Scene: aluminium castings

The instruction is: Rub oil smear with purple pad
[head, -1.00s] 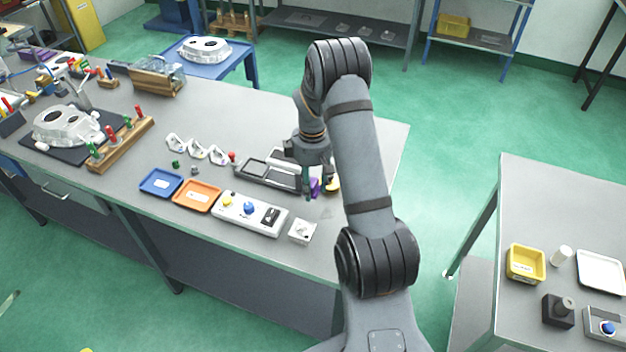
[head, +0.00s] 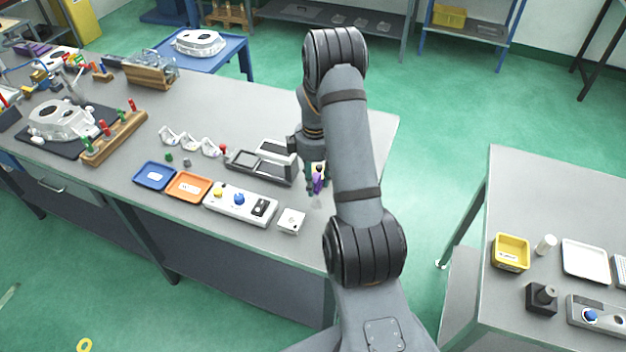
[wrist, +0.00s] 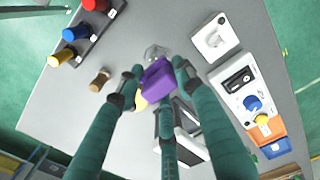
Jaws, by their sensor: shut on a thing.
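The purple pad (wrist: 160,80) is held between the fingers of my gripper (wrist: 155,84) in the wrist view. It also shows as a small purple patch at the fingertips in the head view (head: 318,183). The oil smear (wrist: 155,52) looks like a small greyish, glossy patch on the grey bench top, just beyond the pad in the wrist view. In the head view it is too faint to place surely. I cannot tell whether the pad touches the bench. A yellow thing (wrist: 139,103) shows partly behind the pad.
A grey-black tray (head: 262,165) stands left of my gripper. A white switch plate (head: 291,221) and a control panel (head: 240,205) lie near the bench's front edge. A rack with red, blue and yellow knobs (wrist: 76,34) and a brown cork-like piece (wrist: 99,80) stand on the other side.

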